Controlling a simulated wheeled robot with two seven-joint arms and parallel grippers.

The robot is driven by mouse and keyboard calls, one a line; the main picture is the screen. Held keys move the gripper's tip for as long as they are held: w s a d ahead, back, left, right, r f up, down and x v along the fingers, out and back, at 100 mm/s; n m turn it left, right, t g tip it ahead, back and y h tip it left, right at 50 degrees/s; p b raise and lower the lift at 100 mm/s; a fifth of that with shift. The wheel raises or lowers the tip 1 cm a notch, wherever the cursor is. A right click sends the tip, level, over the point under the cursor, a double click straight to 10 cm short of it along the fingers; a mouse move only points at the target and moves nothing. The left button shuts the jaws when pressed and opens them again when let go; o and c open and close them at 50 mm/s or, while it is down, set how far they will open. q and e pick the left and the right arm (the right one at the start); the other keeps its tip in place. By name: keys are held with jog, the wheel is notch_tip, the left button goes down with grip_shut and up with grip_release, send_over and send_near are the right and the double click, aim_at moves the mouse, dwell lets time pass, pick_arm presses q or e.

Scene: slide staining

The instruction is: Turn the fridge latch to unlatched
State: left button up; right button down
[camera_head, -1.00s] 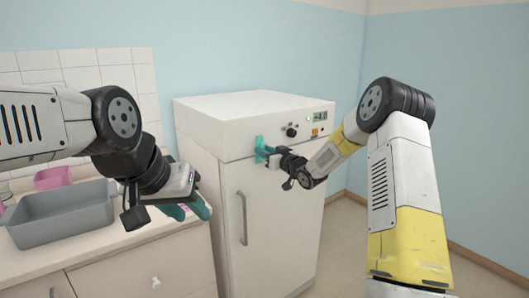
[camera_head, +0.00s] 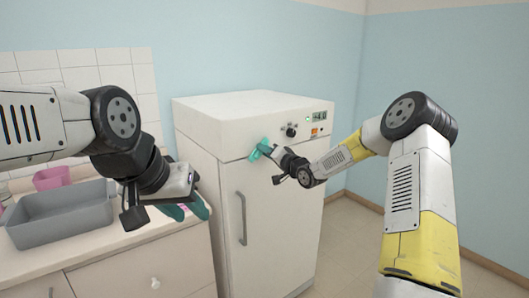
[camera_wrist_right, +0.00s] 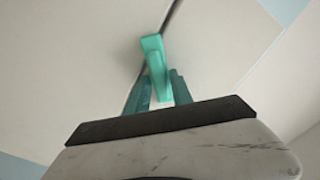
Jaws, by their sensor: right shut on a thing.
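The white fridge (camera_head: 275,200) stands in the middle of the head view, with a teal latch (camera_wrist_right: 152,45) at the seam near the top of its door. My right gripper (camera_wrist_right: 159,88) is shut on the latch handle, one teal finger on each side of it. In the head view the latch and fingers are both teal and run together; the teal part looks tilted. Whether the latch is fully turned I cannot tell. My left gripper (camera_head: 186,210) hangs above the counter, left of the fridge; its teal fingers look apart and empty.
A grey bin (camera_head: 62,222) and a pink container (camera_head: 50,178) sit on the counter at left. The fridge has a vertical door handle (camera_head: 242,218) and a panel with a black knob (camera_head: 291,130). Floor right of the fridge is clear.

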jog(key=m, duration=0.8)
jog(key=shift+d+f, duration=0.1)
jog(key=shift+f, duration=0.2)
dwell(0.4)
jog(key=c, duration=1.4)
grip_release()
jog(key=shift+o, duration=0.2)
jog(key=v, duration=0.7)
jog(key=shift+s+d, duration=0.25)
